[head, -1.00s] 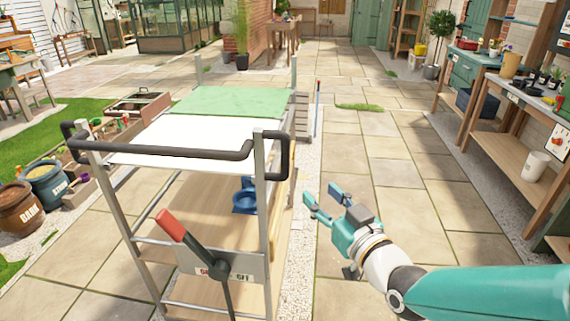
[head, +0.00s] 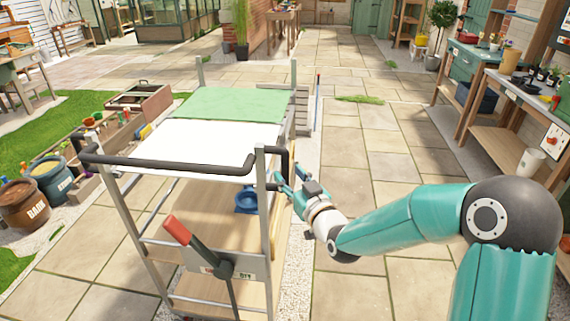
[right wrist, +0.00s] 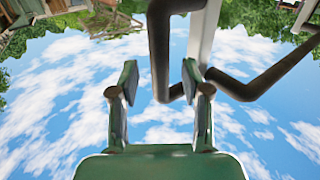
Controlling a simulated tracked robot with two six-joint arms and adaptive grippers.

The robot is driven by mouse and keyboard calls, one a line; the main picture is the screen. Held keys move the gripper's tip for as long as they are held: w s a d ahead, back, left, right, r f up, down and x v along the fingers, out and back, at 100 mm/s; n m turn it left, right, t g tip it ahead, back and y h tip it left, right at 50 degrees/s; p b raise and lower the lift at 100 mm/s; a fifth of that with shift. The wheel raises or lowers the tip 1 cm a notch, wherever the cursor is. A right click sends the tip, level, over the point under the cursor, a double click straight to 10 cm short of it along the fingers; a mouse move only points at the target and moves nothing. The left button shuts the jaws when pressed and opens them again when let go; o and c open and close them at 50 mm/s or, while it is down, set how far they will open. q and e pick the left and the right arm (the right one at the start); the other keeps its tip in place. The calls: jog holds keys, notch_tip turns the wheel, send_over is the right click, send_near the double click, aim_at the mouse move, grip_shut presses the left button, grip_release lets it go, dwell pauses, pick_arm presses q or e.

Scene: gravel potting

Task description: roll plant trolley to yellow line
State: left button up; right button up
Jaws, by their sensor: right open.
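The plant trolley (head: 210,170) stands in front of me, with a white panel (head: 215,134) and a green panel (head: 230,104) on top. A dark push handle (head: 170,165) runs across its near end. A red-tipped lever (head: 178,229) leans left above a label too small to read. My right gripper (head: 283,180) is open at the right end of the handle. In the right wrist view, the dark handle bar (right wrist: 162,50) reaches between the open fingers of the gripper (right wrist: 160,85); contact cannot be told. My left gripper and the yellow line are not in view.
A blue object (head: 246,201) sits on the trolley's lower shelf. Barrels (head: 22,204) and planter boxes (head: 130,100) stand at the left. Workbenches (head: 500,125) line the right side.

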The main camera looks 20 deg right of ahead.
aim_at(287, 172)
jog(key=shift+w+a+p, duration=0.1)
jog(key=shift+w+p, duration=0.2)
jog(key=shift+w, duration=1.35)
grip_shut()
